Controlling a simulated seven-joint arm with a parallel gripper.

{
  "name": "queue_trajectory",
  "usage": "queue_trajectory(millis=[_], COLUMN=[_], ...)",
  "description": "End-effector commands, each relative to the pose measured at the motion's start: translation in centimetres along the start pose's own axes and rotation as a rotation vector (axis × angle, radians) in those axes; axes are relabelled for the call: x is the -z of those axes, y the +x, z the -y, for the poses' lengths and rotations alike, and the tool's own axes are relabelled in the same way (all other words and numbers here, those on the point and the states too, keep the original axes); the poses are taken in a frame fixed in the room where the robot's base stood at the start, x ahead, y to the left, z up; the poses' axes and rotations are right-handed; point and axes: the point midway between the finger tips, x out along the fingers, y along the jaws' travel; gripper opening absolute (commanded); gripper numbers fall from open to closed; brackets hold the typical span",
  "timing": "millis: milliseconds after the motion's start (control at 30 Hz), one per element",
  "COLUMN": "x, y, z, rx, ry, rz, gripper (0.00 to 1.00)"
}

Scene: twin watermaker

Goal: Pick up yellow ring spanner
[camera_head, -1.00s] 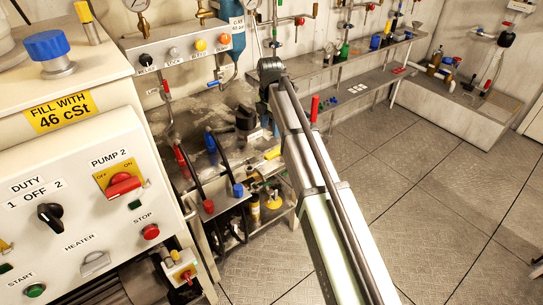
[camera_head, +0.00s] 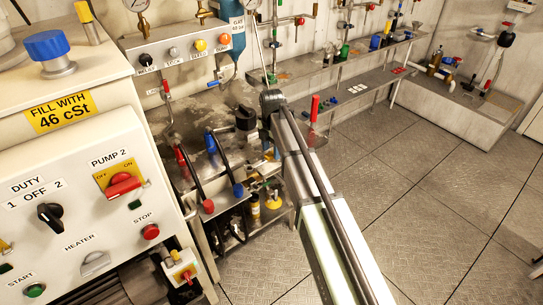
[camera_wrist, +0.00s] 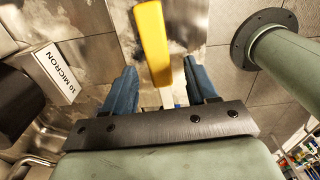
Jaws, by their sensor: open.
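A yellow bar-shaped piece (camera_wrist: 153,42), which looks like the handle of the yellow ring spanner, shows at the top middle of the wrist view. A pale metal part continues from it down toward my palm. No ring end can be made out. My gripper (camera_wrist: 160,68) is open, with one blue finger on each side of this piece. Gaps show on both sides; whether the piece lies at fingertip depth is hard to tell. In the head view my own arm hides the gripper and the spanner cannot be picked out surely.
A "10 MICRON" label (camera_wrist: 55,72) and dark cylinder (camera_wrist: 17,103) are left of my gripper; a green flanged pipe (camera_wrist: 282,55) is right.

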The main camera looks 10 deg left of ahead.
Motion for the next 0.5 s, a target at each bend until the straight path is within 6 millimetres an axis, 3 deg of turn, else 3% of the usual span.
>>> queue_trajectory(millis=[100, 333, 500], x=[0.02, 0.02, 0.02], y=[1.05, 1.11, 1.1], z=[0.0, -0.03, -0.02], rx=[0.001, 0.0, 0.0], ry=[0.0, 0.0, 0.0], rz=[0.0, 0.0, 0.0], gripper=[0.57, 0.57, 0.41])
